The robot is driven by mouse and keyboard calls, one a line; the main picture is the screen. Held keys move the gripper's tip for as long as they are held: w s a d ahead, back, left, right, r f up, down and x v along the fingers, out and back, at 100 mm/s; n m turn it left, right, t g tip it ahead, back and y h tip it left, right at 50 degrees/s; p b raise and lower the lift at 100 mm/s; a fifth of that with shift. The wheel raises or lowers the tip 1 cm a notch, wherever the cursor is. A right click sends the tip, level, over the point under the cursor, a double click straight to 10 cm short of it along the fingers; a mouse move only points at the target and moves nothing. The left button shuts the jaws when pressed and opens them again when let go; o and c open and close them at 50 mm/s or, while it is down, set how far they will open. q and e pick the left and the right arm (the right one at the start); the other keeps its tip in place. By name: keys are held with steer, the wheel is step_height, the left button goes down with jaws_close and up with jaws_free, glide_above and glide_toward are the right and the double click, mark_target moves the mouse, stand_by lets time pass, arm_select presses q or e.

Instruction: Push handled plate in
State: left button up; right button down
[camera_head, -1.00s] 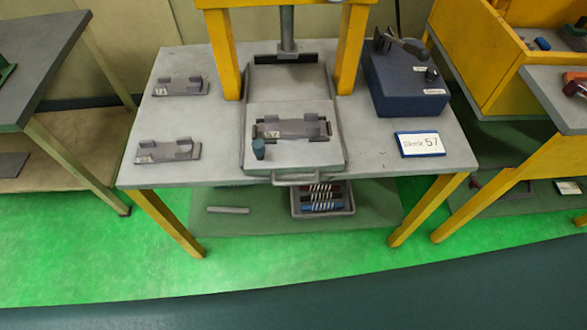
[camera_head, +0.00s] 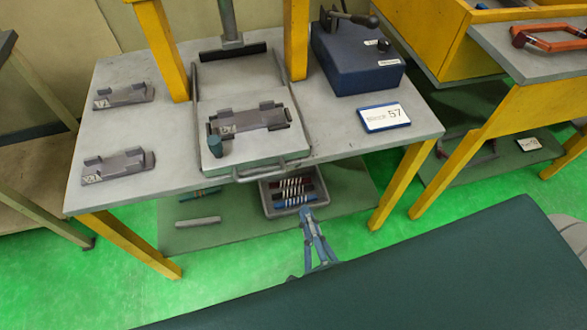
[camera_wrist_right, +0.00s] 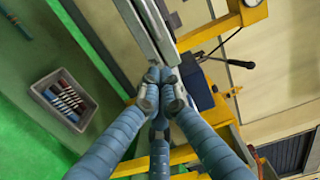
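The handled plate (camera_head: 262,148) is a grey sliding plate on the table, pulled out to the front edge beneath the yellow press frame. Its bar handle (camera_head: 258,174) sticks out past the table edge. A grey clip holder (camera_head: 250,118) and a teal knob (camera_head: 215,146) are on the plate. My right gripper (camera_head: 307,214) is in front of and below the handle, to its right, apart from it in the head view. In the right wrist view its fingertips (camera_wrist_right: 161,88) meet, with nothing visible between them. My left gripper is not in view.
The table (camera_head: 335,140) also bears a blue box (camera_head: 350,62), a sign with 57 (camera_head: 384,117) and two grey holders (camera_head: 122,95) at left. A bin of coils (camera_head: 265,200) stands on the lower shelf. Yellow legs flank the space below the table.

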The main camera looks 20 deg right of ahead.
steer(key=p, duration=0.3)
glide_toward(290, 158)
steer(key=shift+m, duration=0.3)
steer(key=w, duration=0.5)
steer(key=shift+w+d+r, duration=0.15)
steer(key=shift+w+d, duration=0.05)
steer(key=shift+d, duration=0.05)
steer(key=shift+w+p, duration=0.3)
steer(key=shift+w, duration=0.5)
steer(key=w+b, duration=0.1)
steer(key=w, duration=0.3)
steer(key=shift+w+d, duration=0.2)
steer(key=shift+w, duration=0.3)
steer(key=shift+s, duration=0.3)
